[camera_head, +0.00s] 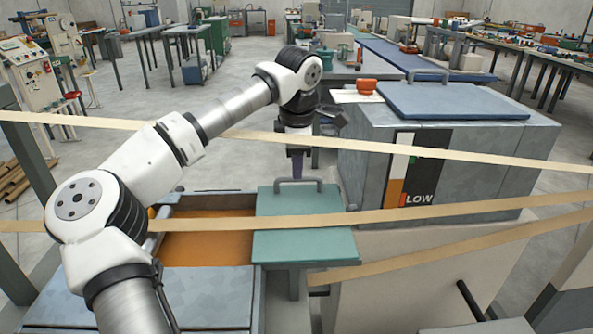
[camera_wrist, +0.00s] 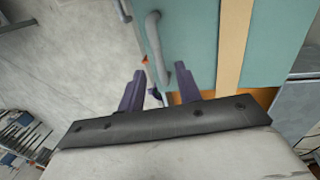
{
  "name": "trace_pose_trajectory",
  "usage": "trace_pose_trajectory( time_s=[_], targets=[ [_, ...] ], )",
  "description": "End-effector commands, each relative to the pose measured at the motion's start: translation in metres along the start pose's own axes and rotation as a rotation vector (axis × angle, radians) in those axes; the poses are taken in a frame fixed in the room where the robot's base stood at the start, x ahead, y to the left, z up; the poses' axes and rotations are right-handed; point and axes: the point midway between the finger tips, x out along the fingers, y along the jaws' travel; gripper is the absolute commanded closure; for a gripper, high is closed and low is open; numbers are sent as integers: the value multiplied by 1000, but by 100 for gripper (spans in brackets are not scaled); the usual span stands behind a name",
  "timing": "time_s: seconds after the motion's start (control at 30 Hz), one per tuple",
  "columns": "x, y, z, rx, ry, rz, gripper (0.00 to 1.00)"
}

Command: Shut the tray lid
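The tray lid (camera_head: 305,245) is a teal panel with a grey bar handle (camera_head: 298,183) near its far edge. It lies to the right of the tray's open part, where an orange inside (camera_head: 205,242) shows. My gripper (camera_head: 297,168) points down at the handle from just above or behind it; the head view does not settle contact. In the wrist view, my gripper (camera_wrist: 160,88) has its two dark fingers spread apart. The handle (camera_wrist: 155,45) reaches toward the gap between them, and the teal lid (camera_wrist: 195,30) lies beyond. Nothing is seen clamped.
A grey cabinet (camera_head: 460,165) marked LOW, with a blue-grey lid (camera_head: 450,102), stands close on the right. A red-orange object (camera_head: 366,86) sits at its back left.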

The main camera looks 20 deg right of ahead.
Motion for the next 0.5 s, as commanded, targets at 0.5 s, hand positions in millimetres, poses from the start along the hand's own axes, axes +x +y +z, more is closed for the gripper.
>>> trace_pose_trajectory(
  time_s=[0.5],
  targets=[
    [32, 0, 0, 0, 0, 0, 66]
  ],
)
